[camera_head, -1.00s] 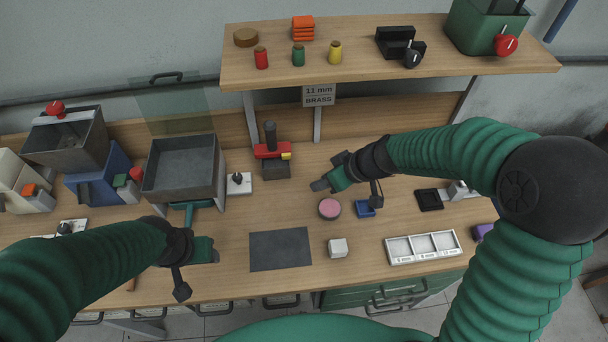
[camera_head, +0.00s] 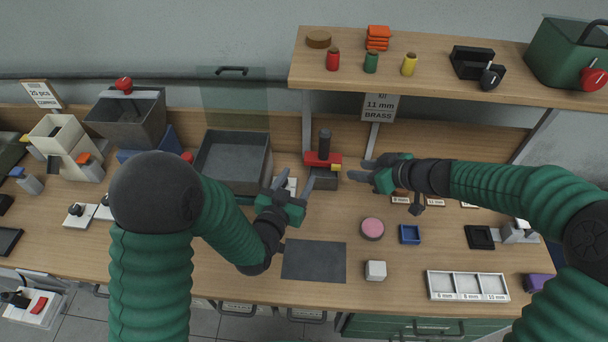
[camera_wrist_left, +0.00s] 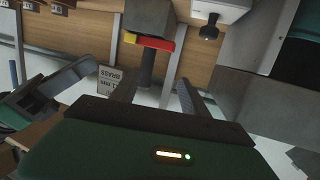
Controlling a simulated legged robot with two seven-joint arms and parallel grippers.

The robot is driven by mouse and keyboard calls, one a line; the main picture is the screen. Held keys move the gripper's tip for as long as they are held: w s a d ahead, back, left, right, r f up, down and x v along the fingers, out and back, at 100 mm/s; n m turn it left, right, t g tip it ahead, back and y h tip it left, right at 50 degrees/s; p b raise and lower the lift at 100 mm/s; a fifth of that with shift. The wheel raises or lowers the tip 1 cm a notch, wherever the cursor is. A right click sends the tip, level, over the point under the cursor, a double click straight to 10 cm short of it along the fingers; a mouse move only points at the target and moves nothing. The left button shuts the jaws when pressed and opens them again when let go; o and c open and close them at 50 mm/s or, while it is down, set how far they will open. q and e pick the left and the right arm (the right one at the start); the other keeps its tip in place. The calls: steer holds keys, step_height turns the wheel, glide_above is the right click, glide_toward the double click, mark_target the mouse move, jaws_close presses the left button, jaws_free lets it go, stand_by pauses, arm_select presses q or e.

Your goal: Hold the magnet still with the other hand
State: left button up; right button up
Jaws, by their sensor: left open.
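The likely magnet is a red bar (camera_head: 318,159) with a black upright handle (camera_head: 324,141) and a yellow end, on a dark grey block (camera_head: 322,178) at the back of the bench. In the left wrist view its red bar (camera_wrist_left: 153,43) and handle (camera_wrist_left: 147,68) show ahead, between the finger lines. My left gripper (camera_head: 293,181) is open and empty, just left of and in front of the block, apart from it in the head view. My right gripper (camera_head: 357,171) has its fingers spread, just right of the block, pointing at it. It also shows in the left wrist view (camera_wrist_left: 88,75).
A grey open bin (camera_head: 234,190) stands left of my left gripper. A dark mat (camera_head: 313,262) lies in front. A pink-topped round dish (camera_head: 372,228), a blue tray (camera_head: 409,235) and a white cube (camera_head: 375,270) lie to the right. The shelf (camera_head: 440,83) overhangs behind.

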mark_target(329, 133)
arm_select(q)
steer(key=shift+m+t+h, duration=0.3)
steer(key=shift+t+h, duration=0.4)
steer(key=shift+t, duration=0.2)
steer(key=x, duration=0.5)
steer(key=d+r+x, duration=0.1)
steer(key=x, duration=0.5)
steer(key=d+r+x, duration=0.1)
steer(key=x, duration=0.5)
steer(key=shift+s, duration=0.15)
steer(key=shift+r, duration=0.1)
arm_select(e)
steer(key=shift+d, duration=0.25)
arm_select(q)
steer(key=shift+c, duration=0.3)
jaws_close()
arm_select(e)
steer(key=shift+c, duration=0.2)
arm_select(q)
steer(key=shift+s, duration=0.1)
arm_select(e)
jaws_close()
